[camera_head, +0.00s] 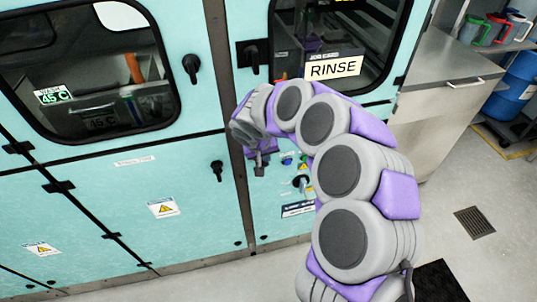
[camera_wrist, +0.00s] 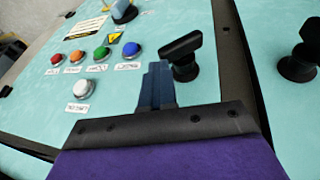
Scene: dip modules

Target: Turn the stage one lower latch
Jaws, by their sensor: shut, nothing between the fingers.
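A black lower latch (camera_wrist: 182,50) sits on the teal panel with the coloured buttons, its handle slightly tilted in the wrist view. My gripper (camera_wrist: 158,70) is shut and empty, with its dark blue fingertips just left of this latch; I cannot tell whether they touch. In the head view my gripper (camera_head: 260,165) is in front of the right cabinet's lower panel and hides that latch. A second black lower latch (camera_head: 216,170) is on the left cabinet; it appears to be the one at the wrist view's right edge (camera_wrist: 300,55). No readable label marks either as stage one.
Upper latches sit on the left door (camera_head: 190,65) and the right door (camera_head: 250,55), beside the RINSE sign (camera_head: 333,68). Several buttons, including a white one (camera_wrist: 80,88), lie left of my fingers in the wrist view. A steel counter (camera_head: 445,90) stands right.

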